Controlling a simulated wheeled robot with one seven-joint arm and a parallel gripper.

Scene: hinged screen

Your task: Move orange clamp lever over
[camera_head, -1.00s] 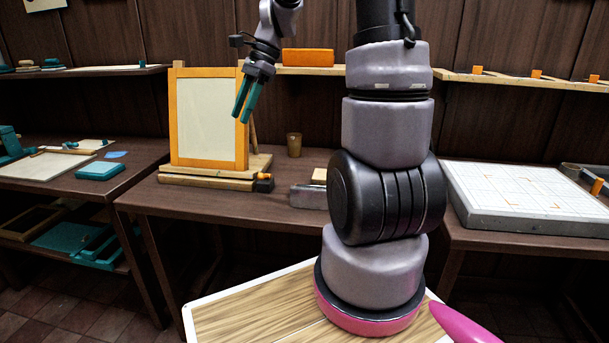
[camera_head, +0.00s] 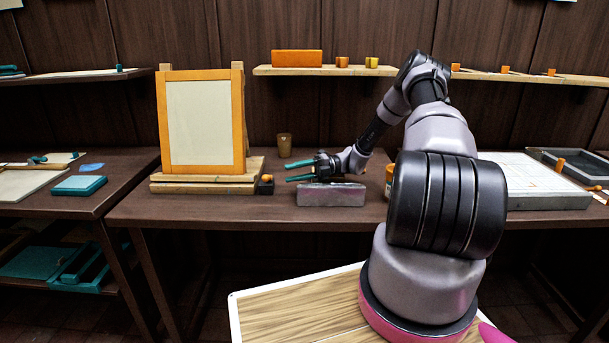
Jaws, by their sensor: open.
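The hinged screen (camera_head: 198,122) stands upright, a pale panel in an orange frame, on a wooden base (camera_head: 205,187) on the middle table. A small orange lever (camera_head: 266,178) sits at the right end of that base, beside a black part; it looks like the clamp lever. My gripper (camera_head: 288,172) is low over the table, just right of the lever and apart from it. Its two teal fingers point left toward the lever, open with nothing between them. The lever's exact angle is too small to tell.
A grey block (camera_head: 331,194) lies just below my gripper in the picture. A brown cup (camera_head: 284,145) stands behind. A shelf (camera_head: 325,70) above holds an orange box (camera_head: 297,63). The front of the middle table (camera_head: 225,211) is clear.

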